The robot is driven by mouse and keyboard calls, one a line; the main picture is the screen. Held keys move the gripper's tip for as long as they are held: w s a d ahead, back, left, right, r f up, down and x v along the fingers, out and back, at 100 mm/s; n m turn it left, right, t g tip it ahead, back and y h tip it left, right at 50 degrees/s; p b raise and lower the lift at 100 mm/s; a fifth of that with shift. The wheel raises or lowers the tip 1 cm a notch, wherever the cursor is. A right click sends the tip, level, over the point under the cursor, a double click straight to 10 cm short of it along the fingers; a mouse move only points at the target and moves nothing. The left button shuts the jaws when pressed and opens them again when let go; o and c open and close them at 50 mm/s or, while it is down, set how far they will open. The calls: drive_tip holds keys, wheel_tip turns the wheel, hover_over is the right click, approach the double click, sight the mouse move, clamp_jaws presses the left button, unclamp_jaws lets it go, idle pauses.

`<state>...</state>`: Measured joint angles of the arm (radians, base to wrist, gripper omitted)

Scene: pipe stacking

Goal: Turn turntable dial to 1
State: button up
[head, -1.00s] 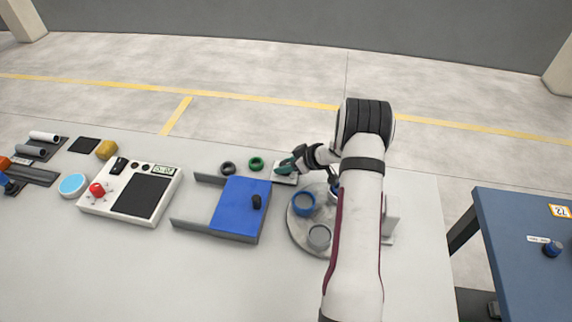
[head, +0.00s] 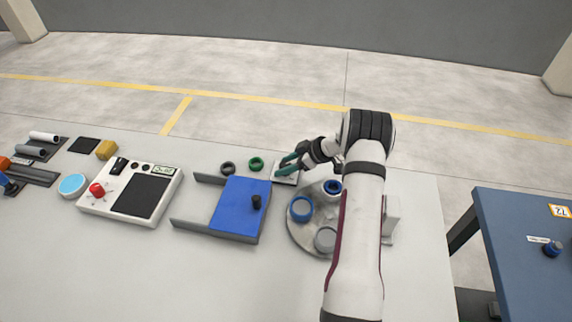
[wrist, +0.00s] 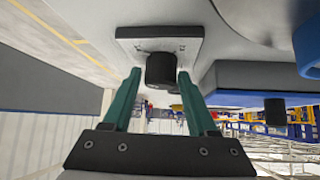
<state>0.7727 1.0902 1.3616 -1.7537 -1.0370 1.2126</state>
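The dial is a dark round knob (wrist: 160,69) on a light plate (wrist: 130,45) in the wrist view. The plate also shows in the head view (head: 286,180), at the turntable's upper left, where my gripper hides the knob. My gripper (wrist: 159,77) is open, its green fingers on either side of the knob, with a small gap at the left finger. In the head view my gripper (head: 287,163) is over the plate. The round grey turntable (head: 304,237) carries two blue rings (head: 301,209) (head: 333,187) and a grey ring (head: 326,239). The dial's numbers are not readable.
A white panel with a red button (head: 97,189) stands further left. The table's front is clear.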

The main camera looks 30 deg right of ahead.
drive_tip(key=shift+o, duration=0.8)
drive_tip(key=v, duration=1.5)
drive_tip(key=shift+s+r, duration=0.25)
drive_tip(key=shift+s, duration=0.05)
drive_tip(key=shift+d, duration=0.15)
